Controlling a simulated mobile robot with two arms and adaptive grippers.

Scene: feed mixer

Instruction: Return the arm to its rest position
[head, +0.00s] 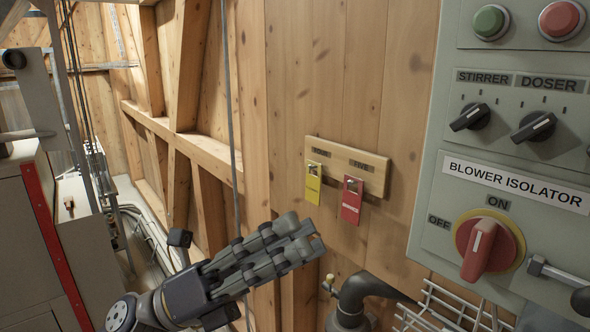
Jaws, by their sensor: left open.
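My left gripper (306,236) reaches in from the lower left, and its fingers point right and slightly up. It is open, and nothing shows between its fingers. It hovers in front of the wooden wall, below and left of a small wooden tag board (345,158). My right gripper is out of view.
A yellow tag (313,184) and a red tag (351,200) hang on the board. At right, a grey control panel (432,190) carries a red blower isolator knob (478,250), upright at ON. A dark pipe elbow (358,290) and a white wire rack (440,306) stand below.

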